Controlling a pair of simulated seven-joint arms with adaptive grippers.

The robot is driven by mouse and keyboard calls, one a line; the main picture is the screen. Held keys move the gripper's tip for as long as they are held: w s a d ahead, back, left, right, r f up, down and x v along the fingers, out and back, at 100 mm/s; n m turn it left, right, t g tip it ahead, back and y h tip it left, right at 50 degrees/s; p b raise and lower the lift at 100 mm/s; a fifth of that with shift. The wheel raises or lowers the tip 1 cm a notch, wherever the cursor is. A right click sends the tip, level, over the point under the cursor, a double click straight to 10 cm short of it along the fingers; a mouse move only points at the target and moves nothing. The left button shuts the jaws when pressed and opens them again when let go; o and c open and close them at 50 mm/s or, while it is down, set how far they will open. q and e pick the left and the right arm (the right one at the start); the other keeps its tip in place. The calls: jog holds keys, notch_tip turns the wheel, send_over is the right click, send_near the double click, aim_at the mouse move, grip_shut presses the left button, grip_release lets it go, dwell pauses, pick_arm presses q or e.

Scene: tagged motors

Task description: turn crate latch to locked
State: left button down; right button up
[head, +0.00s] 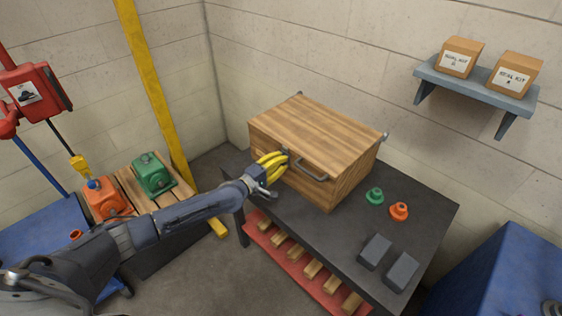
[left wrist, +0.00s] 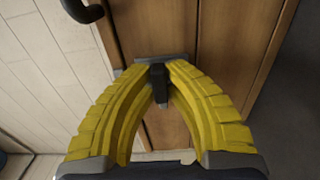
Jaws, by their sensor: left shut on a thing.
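A wooden crate (head: 318,125) with a closed lid stands on the dark workbench in the head view. A dark bar handle (head: 311,171) is on its front face. My left gripper (head: 284,158) is at the front face, left of the handle, and covers most of the latch there. In the left wrist view the yellow fingers (left wrist: 160,75) are shut on the dark latch (left wrist: 159,84), which sits between their tips against the wood (left wrist: 235,40). I cannot read the latch's locked or unlocked position. My right gripper is in neither view.
The dark workbench (head: 420,222) holds a green knob part (head: 374,196), an orange one (head: 399,211) and two grey blocks (head: 375,251) right of the crate. Green (head: 152,174) and orange (head: 104,198) motors stand on a pallet at left. A shelf (head: 478,84) hangs on the wall.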

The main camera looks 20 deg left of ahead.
pick_arm(q)
jog(key=shift+m, duration=0.4)
jog(key=m, duration=0.8)
jog(key=shift+m, duration=0.3)
jog(key=m, duration=0.4)
jog(key=shift+m, duration=2.4)
jog(key=c, duration=1.4)
grip_release()
